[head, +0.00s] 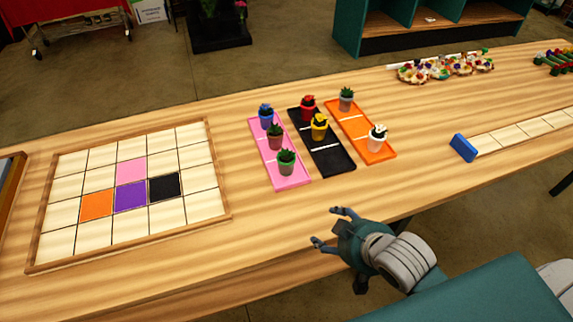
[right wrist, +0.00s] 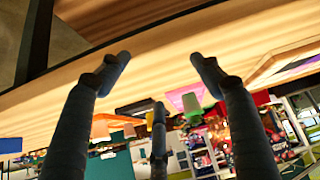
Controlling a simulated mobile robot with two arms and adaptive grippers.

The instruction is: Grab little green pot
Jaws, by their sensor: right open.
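The little green pot (head: 286,168), with a green plant in it, stands upright at the near end of the pink tray (head: 292,184) in the head view. My right gripper (head: 324,227) is open and empty over the table's front edge, nearer than the pot, a little to its right and apart from it. In the right wrist view, its fingers (right wrist: 158,62) are spread with nothing between them. A small green shape (right wrist: 191,103) against pink shows beyond them there; I cannot tell surely whether it is the pot. My left gripper is not in view.
Blue (head: 266,120) and reddish-brown (head: 275,142) pots share the pink tray. A black tray (head: 337,164) and an orange tray (head: 382,154) with more pots stand to the right. A framed grid board (head: 205,205) lies left. Bare table lies between gripper and trays.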

